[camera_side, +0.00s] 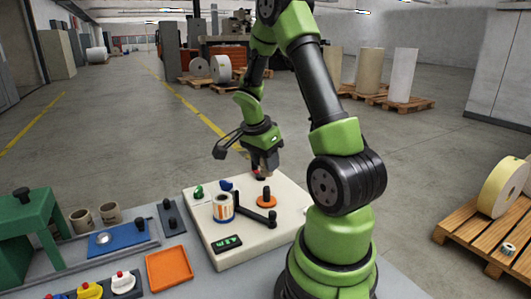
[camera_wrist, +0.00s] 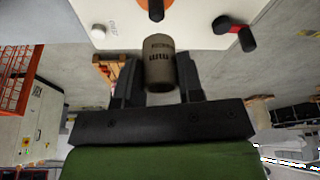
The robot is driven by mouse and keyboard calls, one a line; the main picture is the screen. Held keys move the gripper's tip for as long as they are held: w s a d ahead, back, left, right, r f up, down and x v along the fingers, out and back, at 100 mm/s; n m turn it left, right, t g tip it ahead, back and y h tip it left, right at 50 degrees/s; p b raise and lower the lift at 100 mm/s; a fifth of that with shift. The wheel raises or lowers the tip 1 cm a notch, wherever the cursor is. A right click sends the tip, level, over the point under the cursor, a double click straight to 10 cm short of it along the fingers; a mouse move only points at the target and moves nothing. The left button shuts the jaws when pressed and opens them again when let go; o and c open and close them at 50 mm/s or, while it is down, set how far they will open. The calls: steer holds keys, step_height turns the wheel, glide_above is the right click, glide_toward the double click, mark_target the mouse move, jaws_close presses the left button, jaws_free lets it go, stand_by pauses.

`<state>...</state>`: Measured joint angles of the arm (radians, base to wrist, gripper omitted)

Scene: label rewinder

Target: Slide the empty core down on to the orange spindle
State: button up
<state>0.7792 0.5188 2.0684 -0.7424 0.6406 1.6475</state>
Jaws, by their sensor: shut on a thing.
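My gripper (camera_wrist: 158,60) is shut on a brown cardboard core (camera_wrist: 160,70) with dark printing, held between the two fingers in the wrist view. In the side view my gripper (camera_side: 265,165) hangs behind the orange spindle (camera_side: 266,201), over the far part of the cream rewinder (camera_side: 240,252). The core cannot be clearly made out there. The spindle is an orange disc with a dark upright post. In the wrist view the spindle (camera_wrist: 150,4) shows partly at the top edge, beyond the core and apart from it. The post carries no core.
A striped label roll (camera_side: 222,208) stands left of the spindle, with a black arm (camera_side: 258,215) between. Two brown cores (camera_side: 81,221) (camera_side: 110,213) stand on the bench at left. An orange tray (camera_side: 169,268) and a green stand (camera_side: 32,230) are nearby.

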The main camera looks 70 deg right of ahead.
mark_target(265, 187)
steer(key=shift+f, duration=3.75)
steer(key=o, duration=0.8)
steer(key=shift+c, duration=0.2)
steer(key=shift+a, duration=0.1)
steer(key=shift+w+a, duration=0.6)
steer(key=shift+a, duration=0.4)
steer(key=shift+w+a, duration=0.55)
steer(key=shift+a, duration=0.4)
steer(key=shift+w+a, duration=0.6)
steer(key=shift+a, duration=0.4)
